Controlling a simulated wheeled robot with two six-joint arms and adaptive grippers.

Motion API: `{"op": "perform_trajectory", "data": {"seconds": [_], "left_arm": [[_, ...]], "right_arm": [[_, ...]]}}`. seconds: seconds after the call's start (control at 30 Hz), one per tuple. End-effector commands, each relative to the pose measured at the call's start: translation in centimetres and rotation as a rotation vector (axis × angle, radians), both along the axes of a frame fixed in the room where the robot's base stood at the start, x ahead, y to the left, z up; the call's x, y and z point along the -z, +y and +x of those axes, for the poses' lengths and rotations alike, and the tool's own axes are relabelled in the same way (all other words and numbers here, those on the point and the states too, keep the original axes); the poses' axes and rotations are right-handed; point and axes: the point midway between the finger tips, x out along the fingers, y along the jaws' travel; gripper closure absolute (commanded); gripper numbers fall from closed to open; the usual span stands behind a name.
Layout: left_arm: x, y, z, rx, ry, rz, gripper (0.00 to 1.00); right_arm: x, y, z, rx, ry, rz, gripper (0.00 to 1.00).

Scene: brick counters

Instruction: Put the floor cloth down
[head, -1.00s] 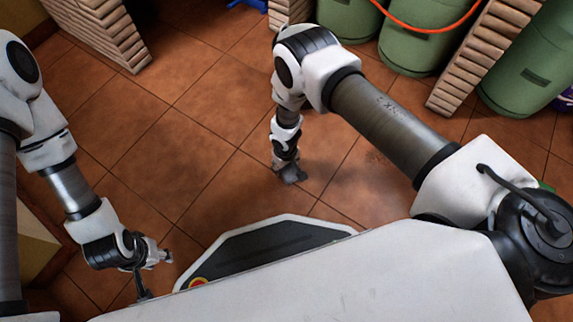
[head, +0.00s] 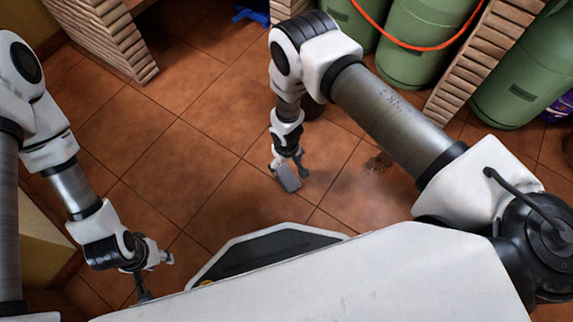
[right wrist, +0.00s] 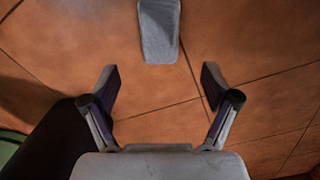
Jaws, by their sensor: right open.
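The floor cloth (head: 287,179) is a small grey, flat, oblong piece lying on the brown tiled floor (head: 190,150). It also shows at the top middle of the right wrist view (right wrist: 159,32), out beyond the fingertips. My right gripper (head: 289,165) points down just above the cloth in the head view.
A dark stain (head: 378,162) marks the tiles right of the cloth. Green gas cylinders (head: 424,42) with an orange hose and brick counter supports (head: 112,38) stand at the back. A blue object (head: 251,14) lies between supports. The floor left of the cloth is clear.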

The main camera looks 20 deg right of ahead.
Motion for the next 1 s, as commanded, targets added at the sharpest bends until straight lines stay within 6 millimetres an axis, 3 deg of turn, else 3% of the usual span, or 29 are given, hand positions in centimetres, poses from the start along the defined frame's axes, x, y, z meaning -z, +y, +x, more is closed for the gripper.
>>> {"op": "perform_trajectory", "data": {"seconds": [0.03,0.1,0.37,0.47,0.57,0.63,0.8,0.9,1.0], "left_arm": [[-1.3,0.0,0.0,0.000,0.000,0.000,0.60],[-1.6,0.0,0.0,0.000,0.000,0.000,0.60],[-1.4,0.0,0.0,0.000,0.001,0.000,0.60],[-1.5,0.0,0.0,0.000,0.001,0.000,0.60],[-1.5,0.0,0.0,0.000,0.001,0.000,0.60],[-1.5,0.0,0.0,0.000,0.000,0.000,0.60],[-1.4,0.0,0.0,0.000,0.000,0.000,0.60],[-1.4,0.0,0.0,0.000,0.000,0.000,0.60],[-1.4,0.0,0.0,0.000,0.000,0.000,0.60]], "right_arm": [[-1.4,0.0,0.0,0.001,0.000,0.000,0.13],[-1.9,0.0,0.0,0.000,0.000,0.000,0.13],[-1.8,0.0,0.0,0.000,0.000,0.000,0.13],[-2.0,-0.8,-0.9,0.015,0.005,0.002,0.13],[-3.1,-3.7,-4.1,0.065,0.015,0.009,0.13],[-4.7,-6.2,-7.8,0.123,0.018,0.016,0.13],[-11.0,-10.5,-17.0,0.260,0.009,0.018,0.13],[-13.9,-11.4,-20.1,0.300,0.005,0.012,0.13],[-14.9,-11.7,-21.1,0.311,0.001,0.010,0.13]]}}
